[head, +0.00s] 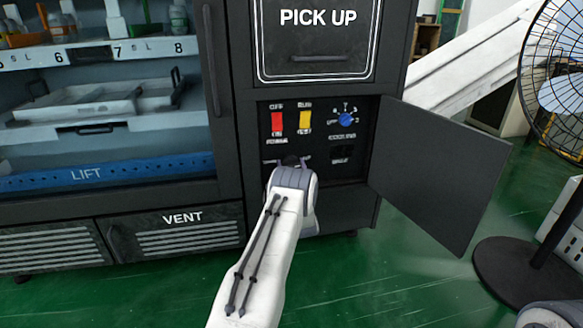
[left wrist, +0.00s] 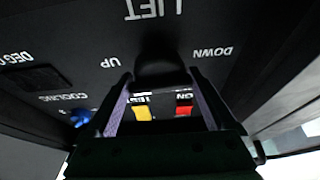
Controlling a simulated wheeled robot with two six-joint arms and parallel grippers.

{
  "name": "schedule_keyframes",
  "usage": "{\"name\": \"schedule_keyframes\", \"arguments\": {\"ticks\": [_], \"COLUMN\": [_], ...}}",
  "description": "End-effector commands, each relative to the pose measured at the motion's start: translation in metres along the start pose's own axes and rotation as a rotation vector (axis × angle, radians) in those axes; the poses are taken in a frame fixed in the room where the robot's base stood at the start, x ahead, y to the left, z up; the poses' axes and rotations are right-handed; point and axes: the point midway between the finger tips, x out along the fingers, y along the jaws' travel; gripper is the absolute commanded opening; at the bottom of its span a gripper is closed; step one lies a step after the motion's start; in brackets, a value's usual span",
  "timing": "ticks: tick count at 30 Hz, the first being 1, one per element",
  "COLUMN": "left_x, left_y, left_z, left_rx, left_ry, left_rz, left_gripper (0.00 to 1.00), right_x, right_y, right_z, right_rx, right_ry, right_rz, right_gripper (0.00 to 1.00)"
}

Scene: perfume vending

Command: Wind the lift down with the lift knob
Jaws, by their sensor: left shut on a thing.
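The lift knob (left wrist: 160,62) is a dark, rounded shape on the black panel, between the words UP and DOWN under the upside-down LIFT label in the left wrist view. My left gripper (left wrist: 160,84) is shut on it, one finger on each side. In the head view the left gripper (head: 290,163) reaches the lower left of the control panel and hides most of the knob. The blue lift bar (head: 125,170), marked LIFT, lies low behind the glass, under a grey tray (head: 80,103). My right gripper is not in view.
A red switch (head: 277,123), a yellow switch (head: 304,122) and a blue cooling knob (head: 346,120) sit above my gripper. The panel door (head: 440,175) hangs open to the right. A black fan (head: 560,85) stands at the far right.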

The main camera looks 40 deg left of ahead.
Motion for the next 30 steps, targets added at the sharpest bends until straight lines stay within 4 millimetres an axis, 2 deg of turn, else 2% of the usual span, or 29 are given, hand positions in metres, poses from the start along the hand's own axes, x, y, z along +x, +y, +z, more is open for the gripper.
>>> {"name": "schedule_keyframes", "arguments": {"ticks": [14,30], "left_x": [-0.0015,-0.0013], "left_y": [0.0006,0.0003], "left_z": [0.0014,0.0009], "left_rx": [-0.367,-0.841], "left_ry": [-0.002,-0.003], "left_rz": [-0.153,-0.351], "left_gripper": [0.33,0.33], "right_x": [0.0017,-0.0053], "right_y": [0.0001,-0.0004], "right_z": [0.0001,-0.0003], "right_rx": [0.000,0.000], "right_ry": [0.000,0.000], "right_rz": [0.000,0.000], "right_gripper": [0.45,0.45]}}
